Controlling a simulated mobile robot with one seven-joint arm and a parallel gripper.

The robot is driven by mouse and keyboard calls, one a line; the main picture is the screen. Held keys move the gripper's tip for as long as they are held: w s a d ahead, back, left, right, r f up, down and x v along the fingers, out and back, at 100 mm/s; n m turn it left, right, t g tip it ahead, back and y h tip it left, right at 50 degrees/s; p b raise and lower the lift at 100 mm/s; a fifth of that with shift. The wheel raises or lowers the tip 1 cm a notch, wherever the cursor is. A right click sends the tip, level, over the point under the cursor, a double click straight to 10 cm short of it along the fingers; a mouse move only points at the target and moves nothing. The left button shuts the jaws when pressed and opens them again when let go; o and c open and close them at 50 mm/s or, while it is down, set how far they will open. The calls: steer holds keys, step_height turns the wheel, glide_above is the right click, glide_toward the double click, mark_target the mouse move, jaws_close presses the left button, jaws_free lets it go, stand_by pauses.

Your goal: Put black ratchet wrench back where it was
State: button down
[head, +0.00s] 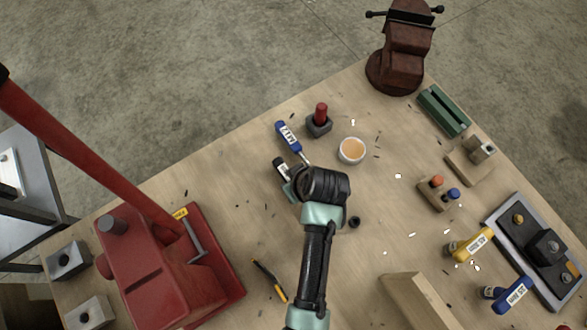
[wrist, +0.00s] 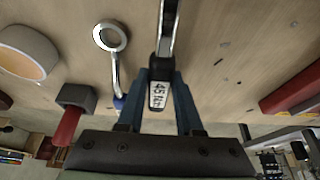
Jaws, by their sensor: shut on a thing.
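The black ratchet wrench (head: 282,168) has a black handle with a white label and a silver shaft. In the wrist view the labelled handle (wrist: 158,96) lies between my blue finger pads, and the shaft runs away toward the top edge. My gripper (head: 290,184) is shut on this handle, near the table's back edge in the head view; it also shows in the wrist view (wrist: 160,88). My wrist hides the wrench's far end in the head view. I cannot tell whether the wrench touches the table.
A blue-handled ring wrench (head: 287,136) lies close beside it; its ring shows in the wrist view (wrist: 110,37). A red press (head: 165,265) stands left. Yellow (head: 472,243) and blue (head: 513,294) tools lie right.

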steer(key=shift+f, duration=0.4)
steer(key=c, duration=0.6)
jaws_free()
steer(key=shift+o, duration=0.2)
